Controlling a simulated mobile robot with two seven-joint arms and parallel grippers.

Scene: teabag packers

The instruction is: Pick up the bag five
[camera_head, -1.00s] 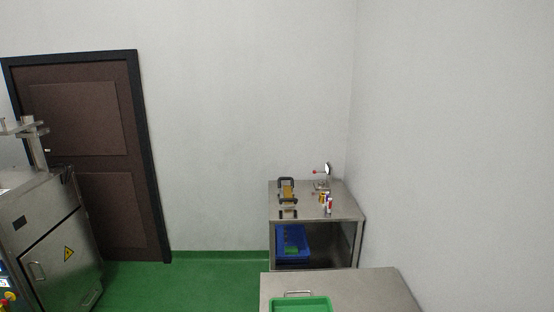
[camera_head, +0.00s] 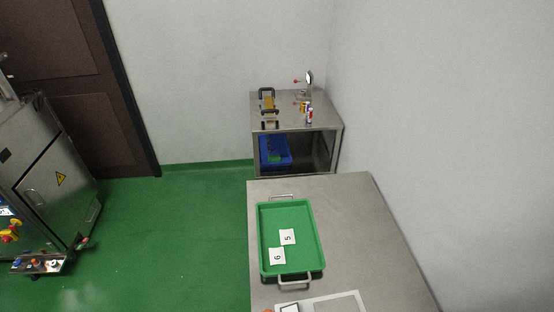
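Bag five is a small white square bag marked 5 (camera_head: 287,237). It lies flat in a green tray (camera_head: 318,225) on the nearer steel table (camera_head: 355,205). A second white bag marked 6 (camera_head: 277,256) lies in the same tray, just below and left of bag five. The tray has a metal handle at its far end and another at its near end. Neither of my grippers shows in the head view.
A grey-white flat item (camera_head: 335,303) sits at the table's near edge, partly cut off. A farther steel cabinet (camera_head: 325,123) holds tools on top and a blue crate (camera_head: 272,151) inside. A steel machine (camera_head: 50,180) stands left. Green floor (camera_head: 180,235) is clear between.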

